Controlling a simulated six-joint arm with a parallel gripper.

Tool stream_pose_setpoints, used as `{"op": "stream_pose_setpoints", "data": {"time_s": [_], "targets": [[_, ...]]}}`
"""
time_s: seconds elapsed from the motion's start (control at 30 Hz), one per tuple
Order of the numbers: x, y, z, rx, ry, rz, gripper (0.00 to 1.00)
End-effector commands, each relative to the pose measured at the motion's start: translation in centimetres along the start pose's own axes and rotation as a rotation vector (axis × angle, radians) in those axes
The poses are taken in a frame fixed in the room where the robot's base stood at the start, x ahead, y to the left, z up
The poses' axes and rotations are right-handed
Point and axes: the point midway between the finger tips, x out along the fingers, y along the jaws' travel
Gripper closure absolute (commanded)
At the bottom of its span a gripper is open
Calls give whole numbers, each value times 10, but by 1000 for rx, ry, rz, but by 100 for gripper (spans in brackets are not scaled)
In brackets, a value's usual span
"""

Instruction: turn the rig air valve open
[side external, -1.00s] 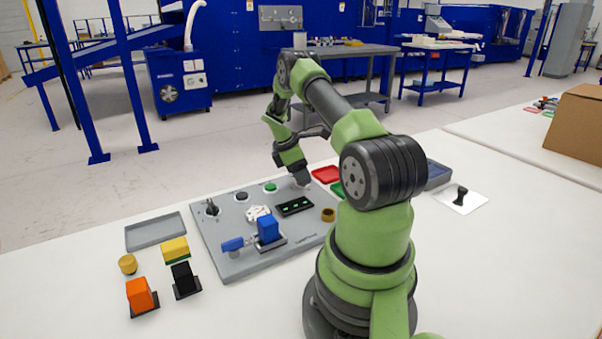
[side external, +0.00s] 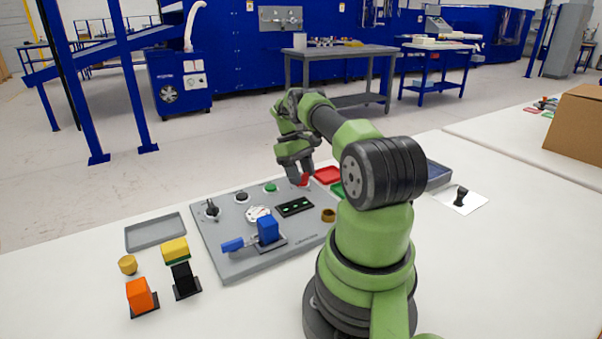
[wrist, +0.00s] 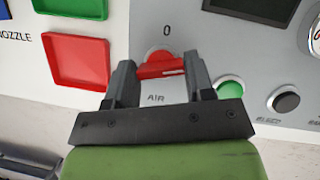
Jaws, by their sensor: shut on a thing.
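The air valve (wrist: 160,66) is a red handle on the grey panel, with "0" printed above it and "AIR" below it in the wrist view. Its handle lies nearly crosswise, a little tilted. My gripper (wrist: 160,75) has a finger on each end of the handle and is shut on it. In the side external view my gripper (side external: 303,180) is at the far right corner of the rig panel (side external: 222,220), with a bit of the red valve (side external: 304,181) showing under the fingers.
A green button (wrist: 230,88) and a black knob (wrist: 283,99) are beside the valve. A red tray (wrist: 78,60) is close on the other side. The panel also carries a blue block (side external: 268,228) and a small display (side external: 294,207). A grey tray (side external: 155,232) stands at left.

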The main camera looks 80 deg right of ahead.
Motion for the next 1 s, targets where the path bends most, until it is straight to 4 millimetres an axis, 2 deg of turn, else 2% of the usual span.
{"op": "stream_pose_setpoints", "data": {"time_s": [0.4,0.93,0.97,1.0], "targets": [[1,0,0,168,-2,-72,75],[0,0,1,189,-4,-81,75],[0,0,1,189,-4,-81,49],[0,0,1,189,-4,-81,40]]}}
